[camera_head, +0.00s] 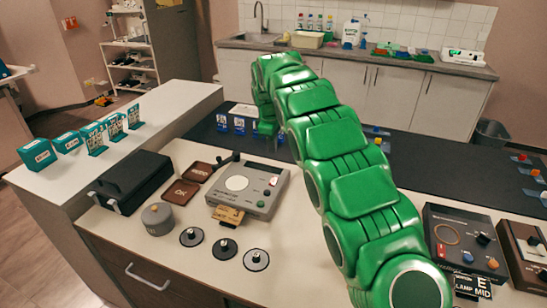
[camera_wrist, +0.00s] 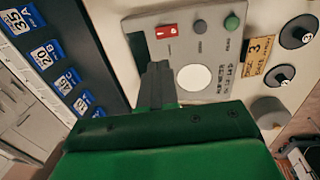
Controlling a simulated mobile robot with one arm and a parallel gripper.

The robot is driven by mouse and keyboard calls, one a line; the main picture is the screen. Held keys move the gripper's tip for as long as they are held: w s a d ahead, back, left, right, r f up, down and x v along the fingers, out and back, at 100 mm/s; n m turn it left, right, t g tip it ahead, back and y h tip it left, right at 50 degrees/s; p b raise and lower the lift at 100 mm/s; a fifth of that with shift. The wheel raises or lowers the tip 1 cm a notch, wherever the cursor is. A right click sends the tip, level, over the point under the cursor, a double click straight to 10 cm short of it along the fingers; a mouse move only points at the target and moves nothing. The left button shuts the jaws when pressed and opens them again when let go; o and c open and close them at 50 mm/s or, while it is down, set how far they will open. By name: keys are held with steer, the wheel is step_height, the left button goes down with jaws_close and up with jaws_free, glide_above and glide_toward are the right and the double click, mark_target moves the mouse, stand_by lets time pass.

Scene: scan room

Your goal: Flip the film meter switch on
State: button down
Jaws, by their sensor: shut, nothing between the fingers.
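The film meter (camera_head: 252,180) is a grey panel on the light counter, with a white disc, a red switch (camera_head: 274,181), a dark knob and a green button. In the wrist view the panel (camera_wrist: 206,97) fills the upper middle. Its red switch (camera_wrist: 167,30) bears a small white mark; I cannot tell its position. My gripper (camera_wrist: 158,68) is shut and empty, its dark fingertips over the panel's edge side, near the white disc and apart from the switch in the picture. Whether they touch the panel is unclear.
A tan tag (camera_head: 228,215) lies at the panel's front. Brown plates (camera_head: 181,192), a grey cylinder (camera_head: 157,218), a black box (camera_head: 133,181) and several round knobs (camera_head: 224,248) surround it. Blue-labelled cards (camera_head: 222,123) stand behind. Another control box (camera_head: 464,243) is at right.

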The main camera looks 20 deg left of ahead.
mark_target(275, 178)
steer(key=f, duration=0.4)
steer(key=w+f, duration=0.1)
steer(key=f, duration=0.8)
steer(key=shift+w, duration=0.35)
